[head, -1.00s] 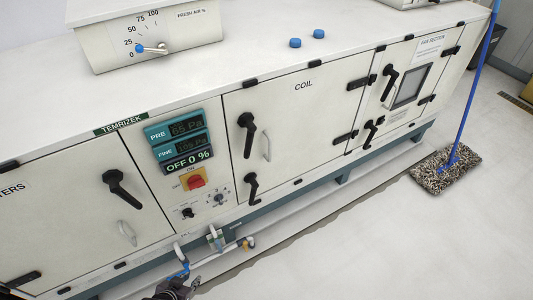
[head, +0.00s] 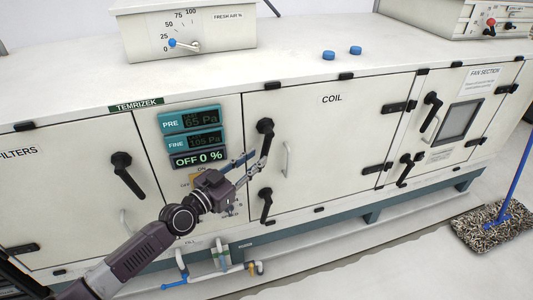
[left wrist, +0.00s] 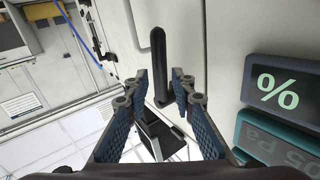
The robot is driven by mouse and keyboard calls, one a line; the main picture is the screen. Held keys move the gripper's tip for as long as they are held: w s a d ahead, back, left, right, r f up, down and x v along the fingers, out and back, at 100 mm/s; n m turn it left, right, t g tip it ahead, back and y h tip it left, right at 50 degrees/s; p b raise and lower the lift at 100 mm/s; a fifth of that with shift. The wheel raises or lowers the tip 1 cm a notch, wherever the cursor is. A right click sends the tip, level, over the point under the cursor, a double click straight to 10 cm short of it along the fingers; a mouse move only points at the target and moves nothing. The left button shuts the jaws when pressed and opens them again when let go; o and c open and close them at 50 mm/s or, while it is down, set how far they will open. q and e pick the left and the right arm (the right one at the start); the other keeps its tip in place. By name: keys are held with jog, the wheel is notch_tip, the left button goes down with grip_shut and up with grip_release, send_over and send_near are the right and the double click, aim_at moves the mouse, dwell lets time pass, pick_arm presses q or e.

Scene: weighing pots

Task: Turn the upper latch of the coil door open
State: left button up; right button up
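The coil door (head: 330,140) is a pale panel marked COIL with a grey bar handle (head: 286,160). Its upper latch (head: 266,135) is a black lever on a round pivot, pointing down. The lower latch (head: 265,203) is a similar black lever and also points down. My left gripper (head: 255,165) is open, its fingers spread at the upper latch. In the left wrist view, a black lever (left wrist: 158,62) shows in the gap between the fingertips (left wrist: 161,80). I cannot tell whether they touch it. My right gripper is not in view.
Left of the coil door is a panel with a PRE/FINE display (head: 190,130); my left arm crosses in front of its lower part. The filters door latch (head: 126,175) is further left. Pipes (head: 215,258) run low. A mop (head: 500,225) stands on the floor at right.

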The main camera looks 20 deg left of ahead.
aim_at(263, 153)
pick_arm(q)
jog(key=shift+x, duration=2.6)
jog(key=shift+c, duration=0.3)
grip_shut()
